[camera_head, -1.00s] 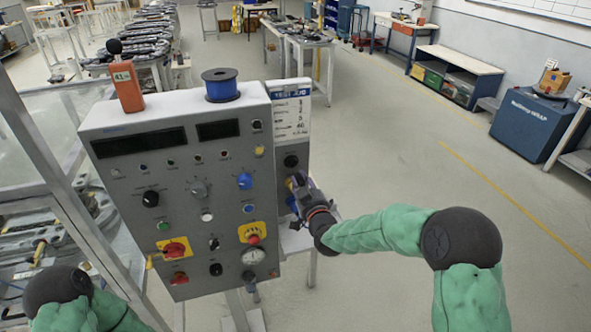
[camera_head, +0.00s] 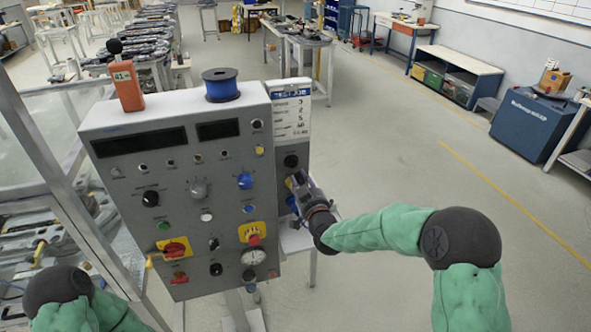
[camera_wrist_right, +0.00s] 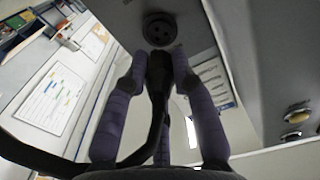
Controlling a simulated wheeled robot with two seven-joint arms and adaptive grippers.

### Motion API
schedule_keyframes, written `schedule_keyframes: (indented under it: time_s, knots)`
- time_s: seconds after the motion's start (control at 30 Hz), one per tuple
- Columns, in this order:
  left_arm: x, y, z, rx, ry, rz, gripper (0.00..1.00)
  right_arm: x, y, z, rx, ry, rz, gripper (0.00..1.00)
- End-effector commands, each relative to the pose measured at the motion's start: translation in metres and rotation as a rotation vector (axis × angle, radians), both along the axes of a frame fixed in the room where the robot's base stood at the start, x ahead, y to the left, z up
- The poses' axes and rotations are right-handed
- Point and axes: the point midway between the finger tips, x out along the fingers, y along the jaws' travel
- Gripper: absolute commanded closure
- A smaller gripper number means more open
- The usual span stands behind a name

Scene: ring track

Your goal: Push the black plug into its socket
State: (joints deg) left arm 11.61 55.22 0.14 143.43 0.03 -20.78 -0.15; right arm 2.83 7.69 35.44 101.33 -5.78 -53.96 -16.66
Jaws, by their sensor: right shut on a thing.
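The black plug (camera_wrist_right: 159,72) is between the fingers of my right gripper (camera_wrist_right: 158,72) in the right wrist view, with a black cable trailing to the lower left. The round black socket (camera_wrist_right: 159,29) is just beyond the plug's tip, its face and holes visible, so the plug is not in it. The size of the gap is unclear. In the head view my right gripper (camera_head: 297,190) is at the right side of the grey control panel (camera_head: 130,220), below a round black socket (camera_head: 291,160); the plug is hidden there. My left gripper is out of view.
Yellow and blue fittings sit on the panel's side by my right gripper. A blue spool (camera_head: 221,86) and an orange handheld device (camera_head: 127,87) stand on top of the panel. A metal-framed enclosure (camera_head: 50,150) is at the left. The floor to the right is open.

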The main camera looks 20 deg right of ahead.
Motion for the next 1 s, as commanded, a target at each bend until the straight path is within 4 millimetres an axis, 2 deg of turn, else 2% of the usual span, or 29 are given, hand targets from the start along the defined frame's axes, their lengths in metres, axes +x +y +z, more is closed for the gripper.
schedule_keyframes:
  time_s: [0.6, 1.0]
  knots:
    - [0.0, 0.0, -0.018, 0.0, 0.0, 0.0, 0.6, 0.042, 0.002, 0.0, 0.012, -0.002, 0.0, 1.0]
    - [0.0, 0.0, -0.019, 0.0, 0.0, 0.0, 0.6, 0.046, 0.003, 0.0, 0.013, 0.0, 0.0, 1.0]
